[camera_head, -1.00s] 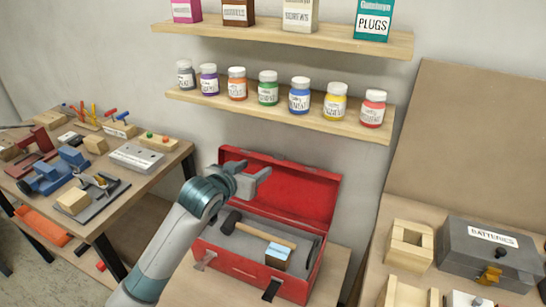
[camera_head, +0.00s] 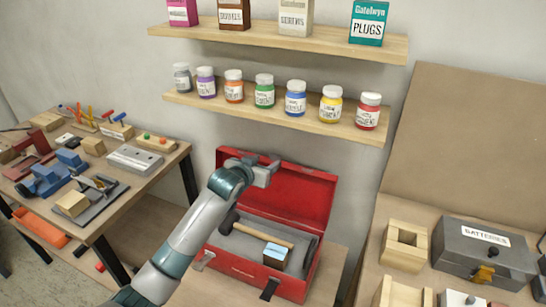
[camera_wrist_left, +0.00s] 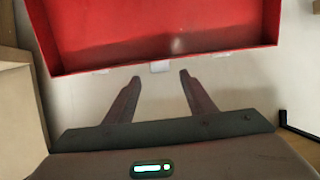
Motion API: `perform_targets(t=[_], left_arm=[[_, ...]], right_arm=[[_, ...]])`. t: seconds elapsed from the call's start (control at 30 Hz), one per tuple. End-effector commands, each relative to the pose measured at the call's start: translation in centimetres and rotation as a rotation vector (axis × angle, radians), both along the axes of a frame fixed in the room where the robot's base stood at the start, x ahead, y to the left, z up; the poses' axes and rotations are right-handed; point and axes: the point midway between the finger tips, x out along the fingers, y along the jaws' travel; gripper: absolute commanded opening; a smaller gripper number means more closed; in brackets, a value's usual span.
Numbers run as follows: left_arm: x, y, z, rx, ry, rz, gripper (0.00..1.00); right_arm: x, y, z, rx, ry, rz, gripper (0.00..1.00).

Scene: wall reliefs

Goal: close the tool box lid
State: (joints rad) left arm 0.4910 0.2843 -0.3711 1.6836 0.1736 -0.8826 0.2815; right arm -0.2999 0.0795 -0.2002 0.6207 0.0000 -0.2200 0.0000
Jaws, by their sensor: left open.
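The red tool box (camera_head: 235,266) is open on the surface in front of the wall. Its red lid (camera_head: 305,197) stands raised at the back, and the lid's edge also fills the top of the left wrist view (camera_wrist_left: 165,30). My left gripper (camera_head: 266,172) is at the upper left of the lid, overlapping its top edge. In the left wrist view the two fingers (camera_wrist_left: 157,88) are apart, empty, and point at the lid's edge. I cannot tell whether they touch it. A hammer (camera_head: 262,233) and a pale blue-topped block (camera_head: 274,256) lie in the box. My right gripper is not in view.
Shelves with several jars (camera_head: 264,92) and boxes hang above the tool box. A cluttered workbench (camera_head: 120,200) stands at left. A grey batteries case (camera_head: 484,255) and wooden blocks (camera_head: 405,243) are at right.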

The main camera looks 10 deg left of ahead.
Motion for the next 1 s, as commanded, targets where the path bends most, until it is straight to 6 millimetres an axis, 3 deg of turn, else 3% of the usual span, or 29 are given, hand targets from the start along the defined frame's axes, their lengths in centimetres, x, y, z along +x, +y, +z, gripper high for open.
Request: perform_targets(t=[0.5, 1.0], left_arm=[[5.5, -1.1, -2.3, -0.001, 0.002, 0.000, 0.50], [6.3, -1.3, -2.7, 0.000, 0.000, 0.000, 0.50]], right_arm=[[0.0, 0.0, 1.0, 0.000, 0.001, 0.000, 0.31], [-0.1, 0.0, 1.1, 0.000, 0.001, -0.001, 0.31]])
